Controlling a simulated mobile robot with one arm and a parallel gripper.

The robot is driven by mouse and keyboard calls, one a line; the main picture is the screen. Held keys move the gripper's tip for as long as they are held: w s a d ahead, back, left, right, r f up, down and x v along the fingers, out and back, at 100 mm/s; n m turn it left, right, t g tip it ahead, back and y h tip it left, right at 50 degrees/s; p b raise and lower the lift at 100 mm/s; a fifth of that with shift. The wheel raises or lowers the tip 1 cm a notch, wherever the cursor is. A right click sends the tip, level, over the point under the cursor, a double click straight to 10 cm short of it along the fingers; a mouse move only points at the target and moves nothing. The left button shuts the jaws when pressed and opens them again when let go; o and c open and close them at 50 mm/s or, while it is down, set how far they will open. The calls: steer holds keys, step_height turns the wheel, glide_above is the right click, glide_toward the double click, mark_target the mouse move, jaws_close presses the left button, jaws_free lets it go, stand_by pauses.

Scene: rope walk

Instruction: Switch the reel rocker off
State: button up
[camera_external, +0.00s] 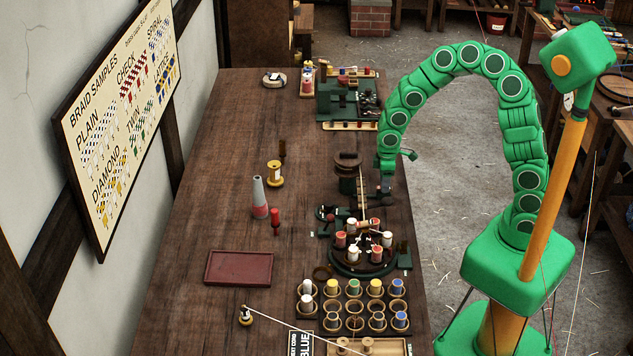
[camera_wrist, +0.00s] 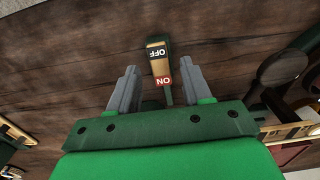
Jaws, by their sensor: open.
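The reel rocker (camera_wrist: 158,65) shows in the wrist view as a small tan and dark switch on the brown wooden bench. Its far end has a black OFF label (camera_wrist: 157,53) and its near end has a red ON label (camera_wrist: 163,80). I cannot tell which end is pressed down. My gripper (camera_wrist: 160,76) is open, with one grey finger on each side of the rocker and nothing between them that it grips. In the external view my gripper (camera_external: 387,186) hangs low over the bench's right edge. I cannot make out the rocker there.
A braiding machine with bobbins (camera_external: 365,257) stands near my gripper on the bench (camera_external: 210,180). A dark green machine (camera_external: 345,98) stands farther back. A spool rack (camera_external: 352,308) is at the front. A red tray (camera_external: 238,268) lies left. The bench's back left is mostly clear.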

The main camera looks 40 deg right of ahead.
steer(key=shift+f, duration=0.45)
jaws_close()
steer(key=shift+s+d, duration=0.1)
steer(key=shift+s+d+t+y, duration=0.15)
steer(key=shift+d+t+y, duration=0.05)
steer(key=shift+t+y, duration=0.6)
jaws_free()
